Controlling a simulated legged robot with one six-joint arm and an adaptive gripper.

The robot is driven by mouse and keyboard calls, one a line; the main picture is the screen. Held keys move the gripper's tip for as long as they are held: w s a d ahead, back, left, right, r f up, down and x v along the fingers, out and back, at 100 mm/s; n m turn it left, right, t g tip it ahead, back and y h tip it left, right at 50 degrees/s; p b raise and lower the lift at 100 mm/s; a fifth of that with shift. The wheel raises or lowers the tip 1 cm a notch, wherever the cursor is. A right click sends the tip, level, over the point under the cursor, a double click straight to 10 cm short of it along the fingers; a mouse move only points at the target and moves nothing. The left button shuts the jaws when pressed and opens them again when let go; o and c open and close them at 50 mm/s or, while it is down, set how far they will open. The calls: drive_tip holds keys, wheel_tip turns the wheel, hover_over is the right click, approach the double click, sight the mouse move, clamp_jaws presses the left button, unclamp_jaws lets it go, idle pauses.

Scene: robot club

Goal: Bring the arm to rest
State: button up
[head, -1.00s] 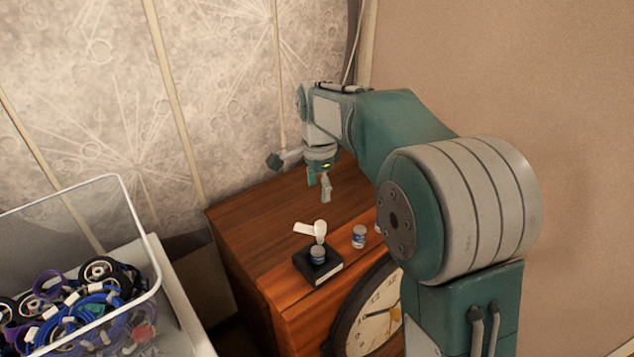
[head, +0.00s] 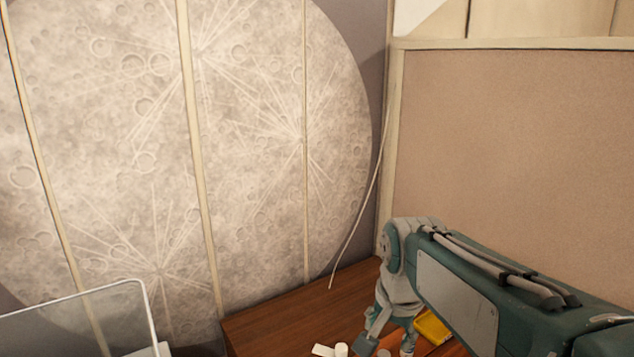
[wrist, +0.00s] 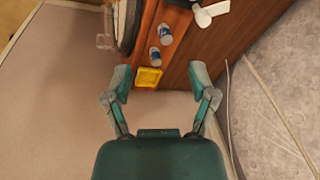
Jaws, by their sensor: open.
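My gripper (wrist: 159,88) is open and empty in the wrist view, its two fingers spread wide. In that view the wooden cabinet (wrist: 183,68) lies beyond the fingers. In the head view my arm reaches in from the lower right, with its wrist over the cabinet top (head: 290,299); the fingertips are hidden there or out of frame.
On the cabinet stand two small blue-and-white jars (wrist: 165,34) (wrist: 154,57), a yellow item (wrist: 148,77) and a white bladed object (wrist: 208,12). A clock edge (wrist: 130,25) shows beside it. A wire basket (head: 147,310) is at lower left. A moon-patterned wall (head: 250,130) and a beige panel (head: 520,150) stand behind.

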drive_tip(key=s+d+f+n+t, duration=0.1)
drive_tip(key=s+d+n, duration=0.1)
drive_tip(key=s, duration=0.5)
drive_tip(key=s+d+f+n+t, duration=0.1)
drive_tip(key=s+d+n+t, duration=0.1)
drive_tip(key=s+n, duration=0.3)
drive_tip(key=s, duration=0.2)
drive_tip(key=shift+s+f, duration=0.4)
